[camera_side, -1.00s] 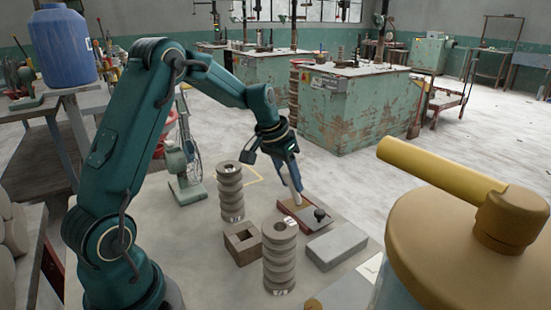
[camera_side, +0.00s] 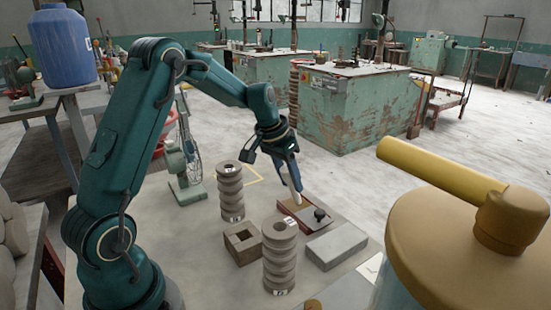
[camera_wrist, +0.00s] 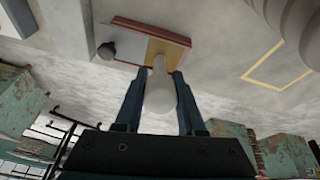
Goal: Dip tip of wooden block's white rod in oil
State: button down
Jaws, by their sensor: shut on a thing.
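My gripper (camera_side: 290,180) points down at the far side of the table. It is shut on a white rod (camera_wrist: 159,92), which lies between the two blue fingers in the wrist view. The rod's far end meets, or lies in front of, the tan part of a dark red block (camera_wrist: 150,30); I cannot tell whether they touch. In the side view the rod (camera_side: 298,198) shows just below the fingers, over the red block (camera_side: 288,218). A black knob (camera_side: 319,214) sits at the block's near right. I cannot make out any oil.
A grey slab (camera_side: 336,245) lies near the red block. A large tan-lidded container (camera_side: 470,240) fills the right foreground.

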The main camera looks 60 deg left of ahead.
jog(key=shift+r, duration=3.4)
